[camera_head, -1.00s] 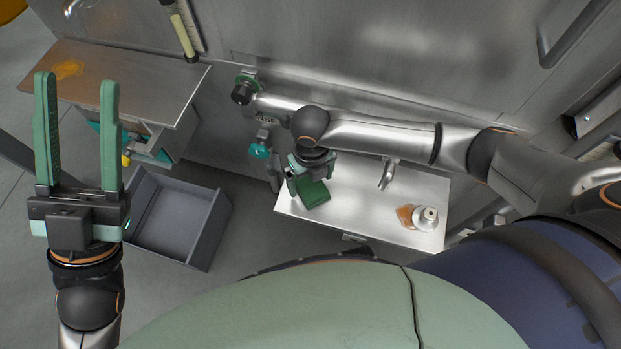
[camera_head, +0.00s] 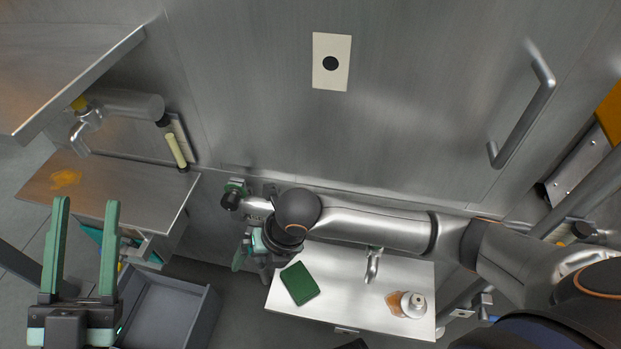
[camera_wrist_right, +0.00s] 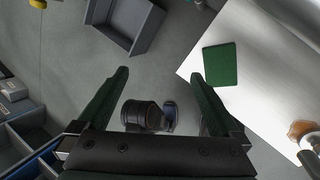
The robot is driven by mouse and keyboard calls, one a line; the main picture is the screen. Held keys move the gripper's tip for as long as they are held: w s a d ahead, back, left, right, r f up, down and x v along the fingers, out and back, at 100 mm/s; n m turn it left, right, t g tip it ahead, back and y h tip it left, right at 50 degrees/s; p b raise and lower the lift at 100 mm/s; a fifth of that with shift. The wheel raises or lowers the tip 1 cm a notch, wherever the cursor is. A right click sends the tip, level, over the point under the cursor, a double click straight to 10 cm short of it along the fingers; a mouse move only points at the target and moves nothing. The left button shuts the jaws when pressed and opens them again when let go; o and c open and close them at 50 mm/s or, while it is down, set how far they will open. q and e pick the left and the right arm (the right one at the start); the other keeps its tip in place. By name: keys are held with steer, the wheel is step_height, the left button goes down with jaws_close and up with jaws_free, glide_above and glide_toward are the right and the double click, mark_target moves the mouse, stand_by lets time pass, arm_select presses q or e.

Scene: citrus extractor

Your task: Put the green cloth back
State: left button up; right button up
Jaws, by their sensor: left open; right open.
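The green cloth (camera_head: 300,283) lies folded flat on the left part of the steel shelf (camera_head: 345,310), and it also shows in the right wrist view (camera_wrist_right: 220,65). My right gripper (camera_wrist_right: 160,76) is open and empty, with its fingers pointing past the shelf's left edge, apart from the cloth. In the head view it is partly hidden behind its own wrist, left of the cloth. My left gripper (camera_head: 87,203) is open and empty, with its fingers upright in front of the left-hand steel shelf.
A bottle (camera_head: 412,304) and an orange-brown stain stand on the right of the steel shelf, below a tap (camera_head: 372,265). A grey open bin (camera_head: 165,310) is at lower left. The left-hand shelf (camera_head: 160,193) carries an orange spill (camera_head: 66,179).

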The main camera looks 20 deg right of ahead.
steer(key=w+a+r+m+t+y, duration=0.2)
steer(key=a+r+m+t+y, duration=0.15)
steer(key=a+r+m, duration=0.2)
step_height(320, 180, up, 10)
steer(key=w+d+m+t+y, duration=0.2)
steer(key=d+m+t+y, duration=0.15)
steer(key=m+t, duration=0.45)
steer(key=s+d+r+m+t, duration=0.4)
steer(key=d+r+m, duration=0.1)
steer(key=d+r, duration=0.1)
steer(key=s+d+r+m+t, duration=0.3)
steer(key=d+r+m, duration=0.3)
steer(key=r, duration=0.2)
steer(key=shift+s+r+t, duration=0.15)
steer(key=shift+s+t, duration=0.25)
steer(key=shift+t, duration=0.35)
